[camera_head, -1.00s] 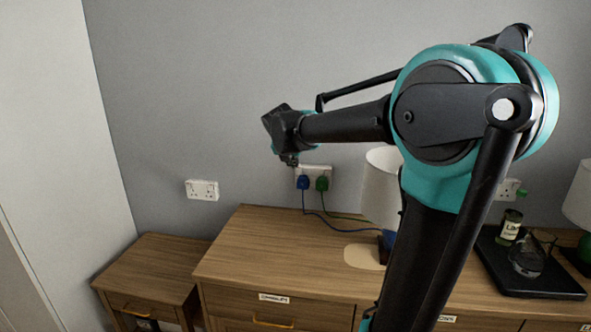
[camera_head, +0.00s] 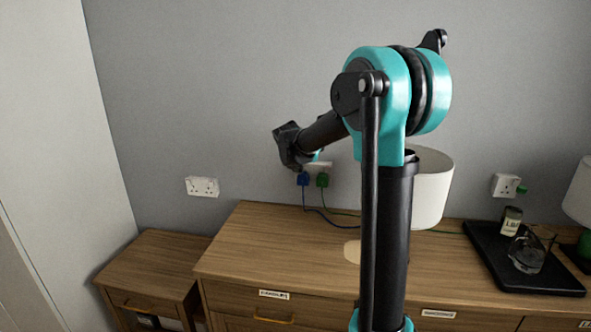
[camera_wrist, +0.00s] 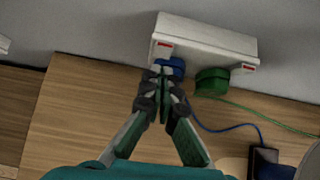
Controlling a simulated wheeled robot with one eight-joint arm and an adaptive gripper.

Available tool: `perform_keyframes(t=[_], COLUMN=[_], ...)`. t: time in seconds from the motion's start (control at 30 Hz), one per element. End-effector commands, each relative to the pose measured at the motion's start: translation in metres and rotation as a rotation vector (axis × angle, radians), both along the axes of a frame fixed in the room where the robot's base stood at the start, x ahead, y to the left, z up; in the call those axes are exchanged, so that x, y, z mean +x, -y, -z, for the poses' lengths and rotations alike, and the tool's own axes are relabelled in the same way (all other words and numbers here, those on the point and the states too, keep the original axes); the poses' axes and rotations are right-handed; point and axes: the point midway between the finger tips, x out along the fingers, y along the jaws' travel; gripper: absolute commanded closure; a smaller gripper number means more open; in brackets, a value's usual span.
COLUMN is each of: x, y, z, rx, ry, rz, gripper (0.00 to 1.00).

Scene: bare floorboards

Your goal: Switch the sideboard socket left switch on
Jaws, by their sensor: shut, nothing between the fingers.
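The white double socket (camera_head: 321,166) is on the wall above the sideboard (camera_head: 230,260). My wrist covers part of it in the head view. In the wrist view the socket (camera_wrist: 205,38) is seen from above, with a red mark near each end. A blue plug (camera_wrist: 174,66) is in its left side and a green plug (camera_wrist: 212,80) in its right. My gripper (camera_wrist: 164,76) is shut and empty. Its fingertips overlap the blue plug, just below the left red mark; I cannot tell whether they touch. The left switch's position cannot be made out.
Blue and green cables run from the plugs across the sideboard. A lamp (camera_head: 432,190) stands right of the socket, partly behind my arm. A black tray (camera_head: 520,270) with a jar and a glass is farther right. Another socket (camera_head: 202,187) is on the wall to the left.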

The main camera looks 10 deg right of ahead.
Motion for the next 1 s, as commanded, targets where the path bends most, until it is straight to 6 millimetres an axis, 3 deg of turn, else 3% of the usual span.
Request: perform_keyframes(t=[0.2,1.0], x=[0.013,0.02], y=[0.004,0.006], z=[0.001,0.009], rx=[-0.001,-0.03], ry=[0.001,0.095], rz=[-0.001,-0.001], gripper=[1.0,1.0])
